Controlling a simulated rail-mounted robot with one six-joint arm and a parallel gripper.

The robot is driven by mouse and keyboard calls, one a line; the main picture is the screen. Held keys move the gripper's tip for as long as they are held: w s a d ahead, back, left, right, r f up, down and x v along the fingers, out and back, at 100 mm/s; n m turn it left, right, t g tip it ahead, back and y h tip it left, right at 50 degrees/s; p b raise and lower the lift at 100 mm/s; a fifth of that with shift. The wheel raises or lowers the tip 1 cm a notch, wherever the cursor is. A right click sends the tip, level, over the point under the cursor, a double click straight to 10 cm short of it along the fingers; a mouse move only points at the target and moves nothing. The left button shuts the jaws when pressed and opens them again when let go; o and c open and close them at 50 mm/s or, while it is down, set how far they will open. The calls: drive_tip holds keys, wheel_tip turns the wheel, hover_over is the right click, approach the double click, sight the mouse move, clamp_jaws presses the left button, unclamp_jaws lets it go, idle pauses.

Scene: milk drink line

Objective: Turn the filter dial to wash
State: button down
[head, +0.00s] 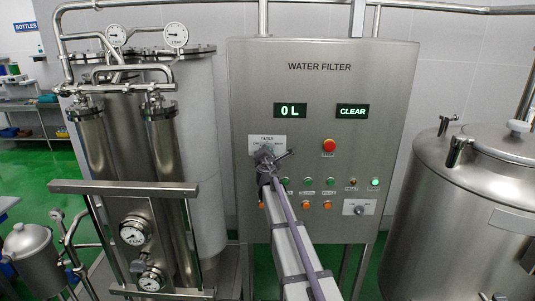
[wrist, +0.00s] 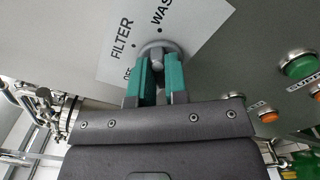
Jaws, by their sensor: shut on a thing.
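The filter dial (wrist: 158,50) is a round grey knob on a white label plate (wrist: 185,22) marked FILTER, WAS... and a partly hidden OFF. My gripper (wrist: 160,75), with green-lined fingers, is shut on the dial's grip in the wrist view. The fingers cover much of the knob, so I cannot tell which mark it points to. In the head view my gripper (head: 265,157) reaches the label plate (head: 267,142) on the left of the WATER FILTER panel (head: 320,80), and it hides the dial there.
The panel displays read 0 L (head: 290,110) and CLEAR (head: 352,111). A red button (head: 329,145) and several green (head: 308,181) and orange buttons (head: 306,204) lie right of the dial. Steel filter columns (head: 165,150) stand left, a steel tank (head: 450,200) right.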

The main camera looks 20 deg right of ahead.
drive_tip(key=shift+m, duration=0.9)
drive_tip(key=c, duration=1.1)
unclamp_jaws()
drive_tip(key=shift+c, duration=0.2)
drive_tip(key=v, duration=1.1)
drive_tip(key=shift+w, duration=0.1)
